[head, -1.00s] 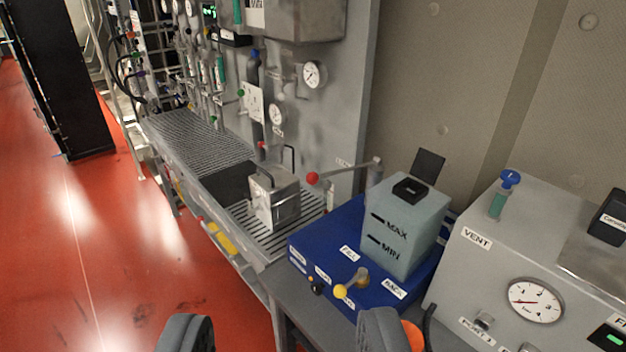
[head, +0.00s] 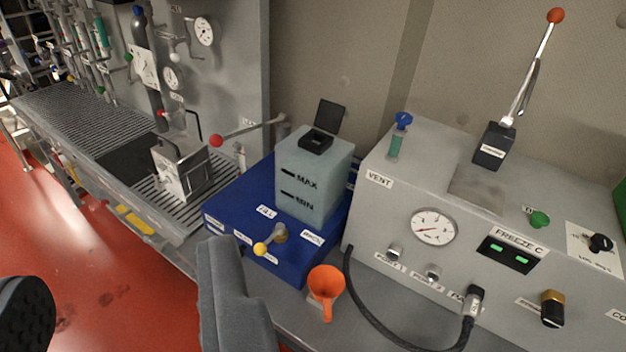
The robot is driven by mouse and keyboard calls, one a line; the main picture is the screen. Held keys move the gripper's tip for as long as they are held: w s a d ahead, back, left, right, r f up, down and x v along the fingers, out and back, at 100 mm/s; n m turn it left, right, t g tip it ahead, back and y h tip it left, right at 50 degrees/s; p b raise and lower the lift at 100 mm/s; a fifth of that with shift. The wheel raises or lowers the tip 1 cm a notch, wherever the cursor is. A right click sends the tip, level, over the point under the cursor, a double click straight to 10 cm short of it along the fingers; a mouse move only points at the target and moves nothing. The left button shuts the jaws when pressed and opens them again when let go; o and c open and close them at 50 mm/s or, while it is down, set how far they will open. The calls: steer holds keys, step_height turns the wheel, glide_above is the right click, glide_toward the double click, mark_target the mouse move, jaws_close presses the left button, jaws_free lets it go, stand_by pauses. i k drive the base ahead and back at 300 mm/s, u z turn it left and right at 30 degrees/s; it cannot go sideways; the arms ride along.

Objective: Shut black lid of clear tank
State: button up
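The clear tank (head: 309,183) is a pale blue-grey box with MAX and MIN marks, standing on a blue base (head: 225,204). Its black lid (head: 329,116) stands up, tilted open, at the back of the black filler opening (head: 316,141) on top. My gripper (head: 130,305) is at the bottom left, in front of the tank and well apart from it. Its two dark fingers are spread wide with nothing between them.
A red-knobbed lever (head: 217,140) reaches out left of the tank. A yellow-knobbed valve (head: 262,248) is on the base's front. An orange funnel (head: 326,284) and black hose (head: 372,318) lie right of my gripper. A grey console (head: 375,208) stands close on the right.

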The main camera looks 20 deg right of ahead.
mark_target(330, 116)
steer(key=u, duration=1.6)
steer(key=i, duration=2.1)
steer(key=z, duration=2.45)
steer(key=i, duration=0.15)
steer(key=z, duration=0.95)
